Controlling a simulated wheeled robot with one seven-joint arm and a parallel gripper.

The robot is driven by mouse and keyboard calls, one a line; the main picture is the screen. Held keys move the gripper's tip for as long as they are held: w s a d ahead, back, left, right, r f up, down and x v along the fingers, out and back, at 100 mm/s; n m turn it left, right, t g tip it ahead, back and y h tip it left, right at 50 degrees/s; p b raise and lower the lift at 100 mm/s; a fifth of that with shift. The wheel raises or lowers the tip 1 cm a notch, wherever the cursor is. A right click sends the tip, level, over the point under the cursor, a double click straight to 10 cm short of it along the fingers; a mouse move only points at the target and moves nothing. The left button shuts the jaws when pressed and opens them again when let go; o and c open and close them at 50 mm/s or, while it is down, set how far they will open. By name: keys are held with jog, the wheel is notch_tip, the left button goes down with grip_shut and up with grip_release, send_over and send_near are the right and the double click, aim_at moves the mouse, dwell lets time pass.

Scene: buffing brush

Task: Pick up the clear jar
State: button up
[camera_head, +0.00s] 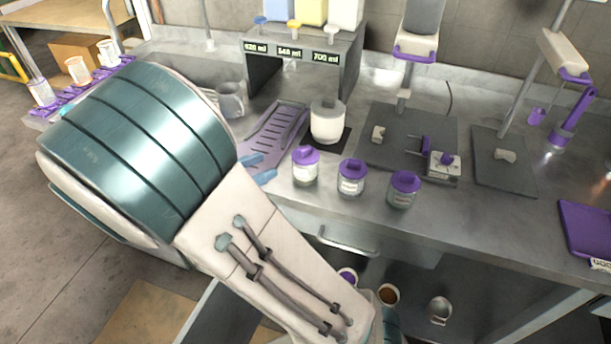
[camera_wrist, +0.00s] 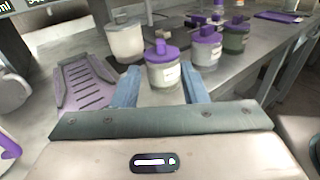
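Three small jars with purple lids stand in a row near the counter's front edge. The left jar (camera_head: 305,172) holds something white, the middle jar (camera_head: 351,184) looks pale, and the right jar (camera_head: 403,196) looks clear with a greenish tint. I cannot tell for sure which is the clear jar. My gripper (camera_head: 258,169) is open and empty, left of the left jar. In the wrist view, my gripper (camera_wrist: 160,68) has its blue fingers apart, with the left jar (camera_wrist: 163,75) ahead between them. The middle jar (camera_wrist: 206,54) and right jar (camera_wrist: 235,40) show beyond, to the right.
A larger white jar with a grey lid (camera_head: 327,125) stands behind the row on a dark mat. A purple slotted tray (camera_head: 275,135) lies left of it. Grey machine bases (camera_head: 395,125) sit behind the jars. A purple tablet (camera_head: 590,230) lies at right. Counter before the jars is clear.

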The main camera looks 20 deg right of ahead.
aim_at(311, 146)
jog(key=d, duration=0.2)
jog(key=w+d, duration=0.1)
jog(key=d, duration=0.5)
jog(key=shift+w+f, duration=0.2)
jog(key=shift+w, duration=0.2)
jog(key=shift+w+d+f, duration=0.15)
jog(key=shift+d, duration=1.2)
jog(key=shift+w+d+f, duration=0.15)
jog(key=shift+d, duration=1.2)
grip_shut()
